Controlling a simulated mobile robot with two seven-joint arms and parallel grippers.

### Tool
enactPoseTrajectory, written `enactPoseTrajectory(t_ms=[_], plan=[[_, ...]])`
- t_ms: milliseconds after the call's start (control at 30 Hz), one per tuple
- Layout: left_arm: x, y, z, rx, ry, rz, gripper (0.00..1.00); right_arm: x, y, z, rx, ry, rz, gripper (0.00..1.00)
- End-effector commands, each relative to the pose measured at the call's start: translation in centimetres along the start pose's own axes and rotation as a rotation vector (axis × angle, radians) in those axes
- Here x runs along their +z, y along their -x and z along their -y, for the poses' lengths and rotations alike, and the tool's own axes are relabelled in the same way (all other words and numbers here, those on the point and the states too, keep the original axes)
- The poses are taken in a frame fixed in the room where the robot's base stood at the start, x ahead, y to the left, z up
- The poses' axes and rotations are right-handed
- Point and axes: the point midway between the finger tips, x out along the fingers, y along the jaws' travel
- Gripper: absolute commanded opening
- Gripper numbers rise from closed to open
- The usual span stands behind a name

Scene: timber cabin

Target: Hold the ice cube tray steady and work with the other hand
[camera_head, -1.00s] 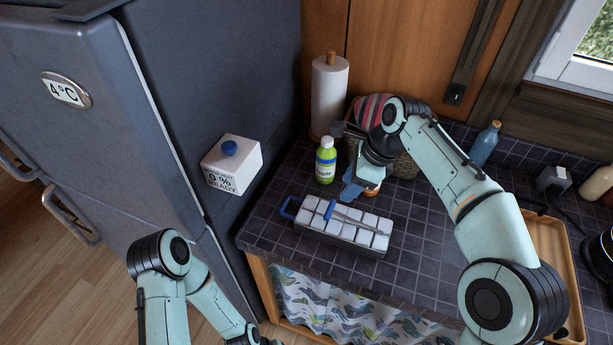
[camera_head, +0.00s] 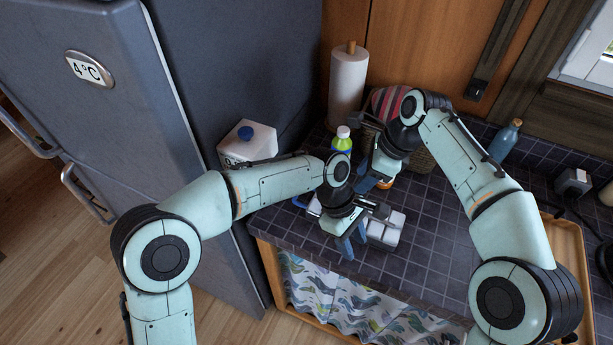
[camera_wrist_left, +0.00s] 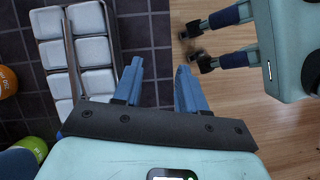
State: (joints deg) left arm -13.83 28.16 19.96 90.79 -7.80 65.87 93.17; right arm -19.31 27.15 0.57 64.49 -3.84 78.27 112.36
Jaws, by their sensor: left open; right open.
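My left gripper (camera_head: 352,246) is open and empty at the tray's front side. In its wrist view, its blue fingers (camera_wrist_left: 160,88) stand apart, beside the tray and over the counter's edge. My right gripper (camera_head: 370,184) is open behind the tray, near a small orange container (camera_head: 386,183).
A wooden tray (camera_head: 568,262) is at right; counter right of the ice tray is clear.

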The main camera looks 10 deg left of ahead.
Motion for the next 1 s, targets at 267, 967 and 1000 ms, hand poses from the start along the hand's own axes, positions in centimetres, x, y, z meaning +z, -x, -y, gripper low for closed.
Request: enactPoseTrajectory(t_ms=[267,967,1000], plan=[[-9.1,10.6,-1.1,0.179,0.144,-0.324,0.41,0.0,0.0,0.0,0.0,0.0,0.0,0.43],[-15.2,8.0,-1.7,0.23,0.208,-0.432,0.41,0.0,0.0,0.0,0.0,0.0,0.0,0.43],[-15.5,7.3,-1.9,0.229,0.209,-0.432,0.41,0.0,0.0,0.0,0.0,0.0,0.0,0.43]])
